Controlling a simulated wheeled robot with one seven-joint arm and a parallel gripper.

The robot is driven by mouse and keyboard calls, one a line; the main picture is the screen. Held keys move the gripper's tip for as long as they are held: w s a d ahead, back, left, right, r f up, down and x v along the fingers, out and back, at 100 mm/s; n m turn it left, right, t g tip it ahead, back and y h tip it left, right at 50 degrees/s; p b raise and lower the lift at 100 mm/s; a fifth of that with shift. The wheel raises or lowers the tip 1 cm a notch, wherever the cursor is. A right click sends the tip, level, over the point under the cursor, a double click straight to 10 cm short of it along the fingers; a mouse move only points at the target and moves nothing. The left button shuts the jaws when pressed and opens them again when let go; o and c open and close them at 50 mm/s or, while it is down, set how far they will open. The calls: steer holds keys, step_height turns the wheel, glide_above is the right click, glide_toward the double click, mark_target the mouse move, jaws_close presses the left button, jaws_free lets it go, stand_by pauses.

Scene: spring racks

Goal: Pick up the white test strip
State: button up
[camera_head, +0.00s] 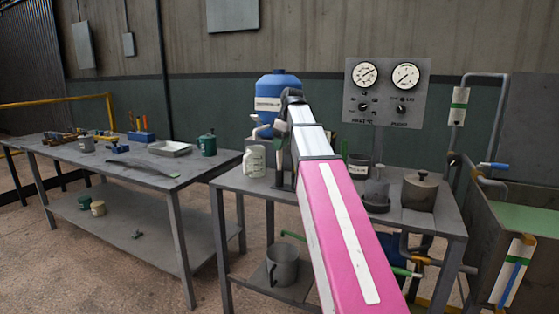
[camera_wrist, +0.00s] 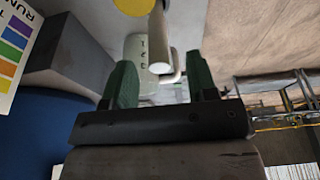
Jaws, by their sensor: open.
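My gripper (camera_wrist: 160,64) is open, with two dark green fingers set apart. In the wrist view, a pale rod-like piece (camera_wrist: 159,42) with a white rounded end shows in the gap between the fingertips; neither finger visibly touches it. I cannot tell whether it is the white test strip. A whitish jug (camera_wrist: 138,48) with dark lettering is behind it, and it also shows in the head view (camera_head: 255,160) on the right table. In the head view, my arm hides most of the gripper, and I cannot make out a strip there.
The right table (camera_head: 232,181) also holds a blue drum (camera_head: 277,95), a dark lidded pot (camera_head: 421,190) and a dark container (camera_head: 376,196). A colour chart (camera_wrist: 12,45) is close at the left in the wrist view. A left table (camera_head: 110,160) carries tools and a tray.

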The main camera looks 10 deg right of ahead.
mark_target(278, 162)
steer(key=x, duration=0.4)
steer(key=shift+d+f, duration=0.1)
steer(key=c, duration=0.9)
steer(key=shift+c, duration=0.2)
